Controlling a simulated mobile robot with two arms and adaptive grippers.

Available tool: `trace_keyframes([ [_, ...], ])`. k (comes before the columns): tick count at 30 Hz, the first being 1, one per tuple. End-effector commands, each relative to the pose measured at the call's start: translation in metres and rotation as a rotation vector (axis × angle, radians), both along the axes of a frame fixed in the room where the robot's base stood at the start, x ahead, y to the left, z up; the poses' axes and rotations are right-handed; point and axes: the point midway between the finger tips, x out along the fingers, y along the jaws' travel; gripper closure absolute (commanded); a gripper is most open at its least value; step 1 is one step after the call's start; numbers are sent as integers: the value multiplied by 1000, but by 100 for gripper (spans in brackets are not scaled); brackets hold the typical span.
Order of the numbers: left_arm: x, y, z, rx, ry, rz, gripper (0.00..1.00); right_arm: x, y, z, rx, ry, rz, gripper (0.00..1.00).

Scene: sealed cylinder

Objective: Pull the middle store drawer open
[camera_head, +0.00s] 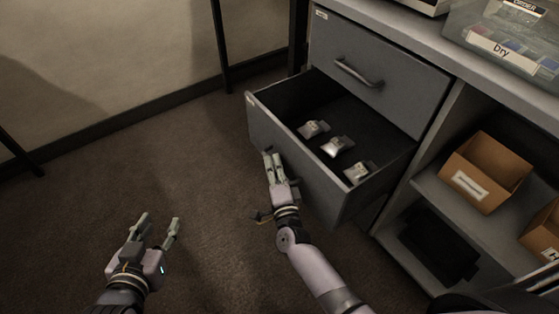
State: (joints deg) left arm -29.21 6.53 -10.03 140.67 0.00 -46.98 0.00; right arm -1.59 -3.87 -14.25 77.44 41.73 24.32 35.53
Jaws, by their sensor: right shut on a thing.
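The middle store drawer (312,187) is grey and stands pulled well out of the cabinet below a closed top drawer. Several small pale packets lie on its dark floor, one of them (337,147) near the middle. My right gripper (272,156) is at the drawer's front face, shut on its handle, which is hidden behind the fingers. My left gripper (161,226) is open and empty above the carpet, to the left of the drawer and apart from it.
The closed top drawer (379,66) has a bar handle. Open shelves to the right hold a cardboard box (486,171) and a dark item (439,243). A clear tub labelled Dry (507,42) stands on the counter. The carpet (195,170) left of the drawer is clear.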

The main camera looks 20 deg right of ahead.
Motion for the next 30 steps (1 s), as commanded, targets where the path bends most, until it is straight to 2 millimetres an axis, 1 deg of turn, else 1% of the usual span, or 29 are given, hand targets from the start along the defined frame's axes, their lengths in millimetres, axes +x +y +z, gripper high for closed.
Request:
trace_keyframes([
  [3, -4, 2, -4, 7, 30, 2, 60, -4, 11, 0, 0, 2, 2, 100],
  [9, -7, 3, -9, 15, 61, 4, 60, -8, 20, -1, 1, 2, 0, 100],
  [22, -8, 4, -11, 16, 69, 5, 60, -9, 22, -1, 0, 1, -1, 100],
  [23, -8, 4, -11, 16, 69, 5, 60, -9, 22, -1, 0, 1, -1, 90],
  [30, -8, 3, -11, 15, 68, 5, 60, -8, 22, 0, 0, 0, -1, 74],
])
